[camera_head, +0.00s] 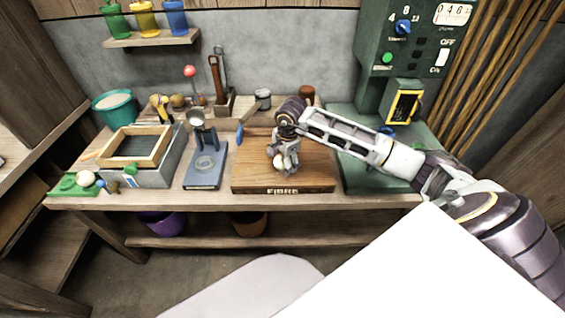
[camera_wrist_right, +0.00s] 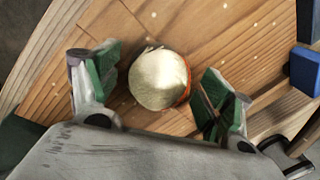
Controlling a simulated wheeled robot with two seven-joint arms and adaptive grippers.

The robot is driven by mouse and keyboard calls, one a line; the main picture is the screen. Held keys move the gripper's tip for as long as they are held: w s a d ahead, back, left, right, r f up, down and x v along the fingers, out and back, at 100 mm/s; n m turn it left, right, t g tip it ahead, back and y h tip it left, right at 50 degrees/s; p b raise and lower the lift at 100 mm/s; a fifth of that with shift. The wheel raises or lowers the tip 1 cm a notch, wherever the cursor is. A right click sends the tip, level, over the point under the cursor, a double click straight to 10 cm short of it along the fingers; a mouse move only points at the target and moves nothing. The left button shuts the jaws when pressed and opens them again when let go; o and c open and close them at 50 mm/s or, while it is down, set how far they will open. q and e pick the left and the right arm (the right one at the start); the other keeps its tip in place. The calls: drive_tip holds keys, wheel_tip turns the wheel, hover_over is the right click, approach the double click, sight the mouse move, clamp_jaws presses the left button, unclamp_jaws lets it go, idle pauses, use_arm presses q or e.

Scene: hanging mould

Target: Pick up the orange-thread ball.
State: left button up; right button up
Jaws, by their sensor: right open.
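The ball (camera_wrist_right: 158,79) is cream-coloured with a strip of orange along its right edge in the right wrist view. It rests on a wooden board (camera_head: 310,178) marked "FIBRE" on the workbench. My right gripper (camera_wrist_right: 162,88) is open, with one green-padded finger on each side of the ball. Gaps show between the ball and both pads, the right one being narrower. In the head view, my right gripper (camera_head: 284,164) points down over the board, and its fingers partly hide the pale ball (camera_head: 279,162). My left gripper is not in view.
Left of the board stand a blue stand (camera_head: 205,175) with a round head and a grey box with a wooden frame (camera_head: 112,146). A green machine (camera_head: 400,55) stands at the right. A blue-bladed tool (camera_head: 240,133) lies close behind the board's left side.

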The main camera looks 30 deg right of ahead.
drive_tip(key=shift+c, duration=0.4)
drive_tip(key=c, duration=1.1)
drive_tip(key=shift+r, duration=0.1)
